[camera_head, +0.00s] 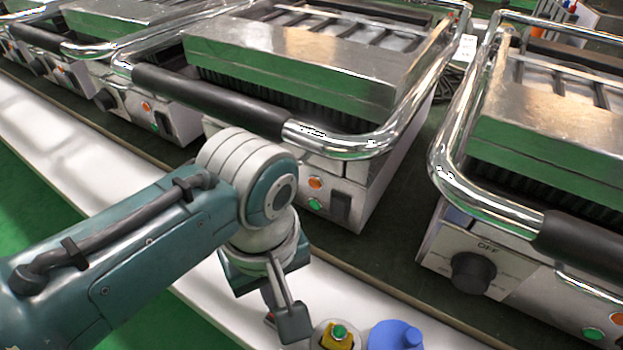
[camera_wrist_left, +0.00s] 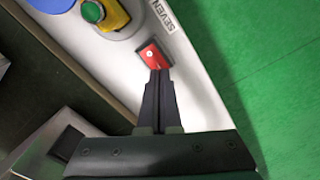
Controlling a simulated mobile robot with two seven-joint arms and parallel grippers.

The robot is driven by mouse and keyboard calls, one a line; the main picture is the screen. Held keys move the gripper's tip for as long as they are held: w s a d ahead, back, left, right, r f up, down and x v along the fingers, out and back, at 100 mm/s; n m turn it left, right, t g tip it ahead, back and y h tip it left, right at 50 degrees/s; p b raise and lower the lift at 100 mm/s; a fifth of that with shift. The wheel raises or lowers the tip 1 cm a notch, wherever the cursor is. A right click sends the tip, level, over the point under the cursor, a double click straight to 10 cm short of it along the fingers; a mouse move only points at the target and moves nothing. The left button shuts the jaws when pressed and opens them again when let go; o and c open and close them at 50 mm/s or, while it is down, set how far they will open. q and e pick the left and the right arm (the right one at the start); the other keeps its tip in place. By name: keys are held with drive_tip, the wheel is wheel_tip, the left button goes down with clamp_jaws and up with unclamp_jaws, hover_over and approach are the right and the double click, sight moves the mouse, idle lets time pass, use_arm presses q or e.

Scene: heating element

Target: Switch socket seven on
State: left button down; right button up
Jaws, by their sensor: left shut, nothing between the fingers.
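The red switch (camera_wrist_left: 152,55) is a small rocker in a dark frame on the white strip, beside the label SEVEN (camera_wrist_left: 164,14). My left gripper (camera_wrist_left: 158,74) is shut and empty. Its fingertips point at the switch and overlap its near edge in the wrist view; I cannot tell whether they touch or press it, or which way the rocker is set. In the head view my left gripper (camera_head: 271,304) is low over the white strip, with a sliver of red beside it. My right gripper is not in view.
A yellow piece with a green button (camera_head: 339,334) and a blue round cover (camera_head: 395,336) sit on the strip right of the gripper. Metal contact grills (camera_head: 300,60) with chrome handles stand behind. One more grill (camera_head: 550,140) is at right. Green floor lies in front.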

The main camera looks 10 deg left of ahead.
use_arm(q)
drive_tip(key=shift+f+b, duration=0.75)
drive_tip(key=shift+f, duration=0.2)
idle(0.8)
drive_tip(key=shift+r, duration=0.1)
wheel_tip(320, 180, up, 7)
drive_tip(key=p, duration=0.8)
idle(0.4)
